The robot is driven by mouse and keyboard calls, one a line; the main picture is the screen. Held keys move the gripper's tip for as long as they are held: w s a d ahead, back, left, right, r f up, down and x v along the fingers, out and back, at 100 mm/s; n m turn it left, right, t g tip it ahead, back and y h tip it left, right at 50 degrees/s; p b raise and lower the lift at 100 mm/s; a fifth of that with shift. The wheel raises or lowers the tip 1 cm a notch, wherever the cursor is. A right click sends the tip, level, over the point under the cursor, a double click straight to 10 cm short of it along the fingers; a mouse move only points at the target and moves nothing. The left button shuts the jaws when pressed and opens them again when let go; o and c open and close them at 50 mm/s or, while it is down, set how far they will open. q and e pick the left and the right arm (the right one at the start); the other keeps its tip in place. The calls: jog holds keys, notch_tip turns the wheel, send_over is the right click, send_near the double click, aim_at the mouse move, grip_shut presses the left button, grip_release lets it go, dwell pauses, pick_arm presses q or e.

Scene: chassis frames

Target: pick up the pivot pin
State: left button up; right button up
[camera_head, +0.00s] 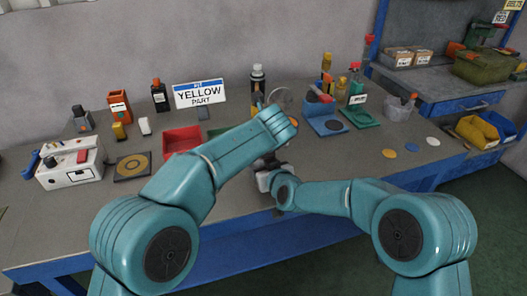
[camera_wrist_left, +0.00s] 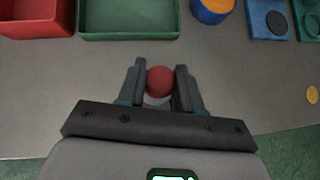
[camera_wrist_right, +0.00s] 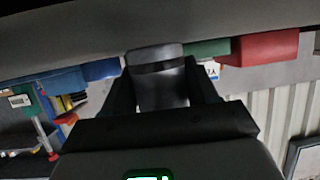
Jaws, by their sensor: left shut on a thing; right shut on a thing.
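My left gripper (camera_wrist_left: 160,88) is shut on a piece with a red round end (camera_wrist_left: 160,79); a pale part shows just below the red. In the head view my left forearm hides most of this gripper. In the head view the right gripper (camera_head: 266,178) is close to the left one, near the table's front edge. I cannot tell which held piece is the pivot pin, or whether both are one thing.
A red bin (camera_head: 181,140) and a green tray (camera_wrist_left: 130,24) lie behind the grippers. A blue fixture (camera_head: 324,122) and a green fixture (camera_head: 361,117) stand to the right. Yellow (camera_head: 389,153), blue (camera_head: 412,147) and white discs (camera_head: 433,141) lie at right. A white box (camera_head: 70,172) stands at left.

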pick_arm(q)
notch_tip(320, 180, up, 10)
jog(key=shift+r, duration=0.1)
dwell(0.4)
pick_arm(e)
jog(key=o, duration=1.3)
